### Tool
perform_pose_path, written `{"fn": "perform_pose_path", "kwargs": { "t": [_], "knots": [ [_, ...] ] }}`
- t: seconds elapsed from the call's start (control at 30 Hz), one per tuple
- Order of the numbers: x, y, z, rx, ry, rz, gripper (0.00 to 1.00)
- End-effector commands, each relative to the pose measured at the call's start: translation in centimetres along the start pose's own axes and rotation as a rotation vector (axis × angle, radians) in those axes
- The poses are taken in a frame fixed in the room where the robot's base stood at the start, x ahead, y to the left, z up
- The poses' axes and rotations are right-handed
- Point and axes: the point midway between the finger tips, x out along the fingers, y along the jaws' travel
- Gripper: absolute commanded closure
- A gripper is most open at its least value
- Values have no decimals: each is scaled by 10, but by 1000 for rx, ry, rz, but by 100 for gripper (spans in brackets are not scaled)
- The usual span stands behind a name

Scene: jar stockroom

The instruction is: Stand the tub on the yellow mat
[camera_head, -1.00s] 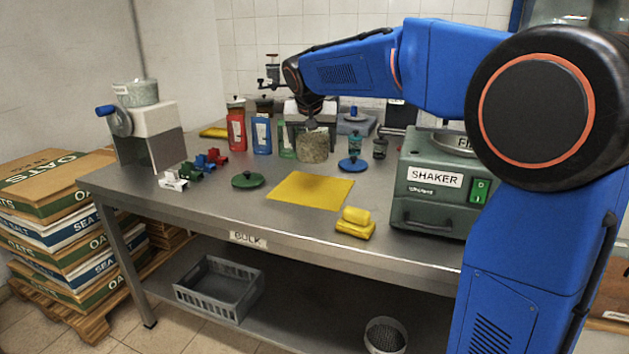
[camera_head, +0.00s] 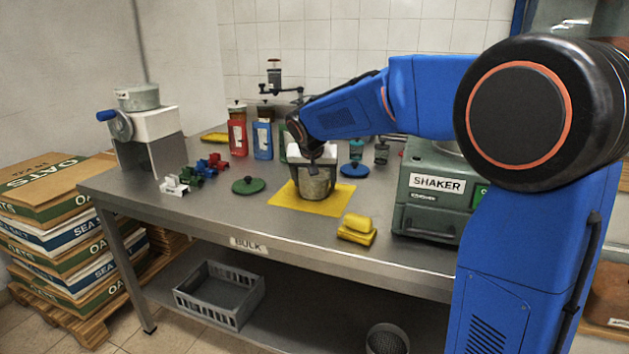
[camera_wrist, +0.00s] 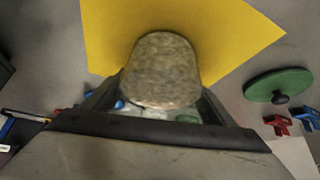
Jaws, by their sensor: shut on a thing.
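The tub (camera_head: 317,187) is a grey, speckled, rounded vessel, upright over the middle of the yellow mat (camera_head: 338,206) in the head view. My gripper (camera_head: 314,163) is shut on the tub from above and behind. In the wrist view the tub (camera_wrist: 160,70) sits between the fingers of my gripper (camera_wrist: 158,98), with the yellow mat (camera_wrist: 225,35) beyond it. The tub hides the middle of the mat. I cannot tell whether its base touches the mat or hangs just above it.
A green lid (camera_head: 249,185) lies left of the mat, a blue lid (camera_head: 354,170) right behind it. Folded yellow cloths (camera_head: 357,230) lie at the front right, beside the green shaker (camera_head: 430,190). Coloured clips (camera_head: 190,176) and red and blue containers (camera_head: 238,138) stand further left and back.

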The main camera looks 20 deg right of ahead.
Motion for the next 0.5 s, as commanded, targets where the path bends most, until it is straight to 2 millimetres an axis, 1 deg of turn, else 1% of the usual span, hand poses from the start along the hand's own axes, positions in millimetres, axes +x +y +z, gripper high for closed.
{"fn": "perform_pose_path", "kwargs": {
  "t": [0.3,0.33,0.4,0.5],
  "knots": [
    [2,0,1,0,0,0,55],
    [2,0,1,0,-1,0,17],
    [2,0,1,0,0,0,3],
    [2,0,1,0,0,0,3]
  ]
}}
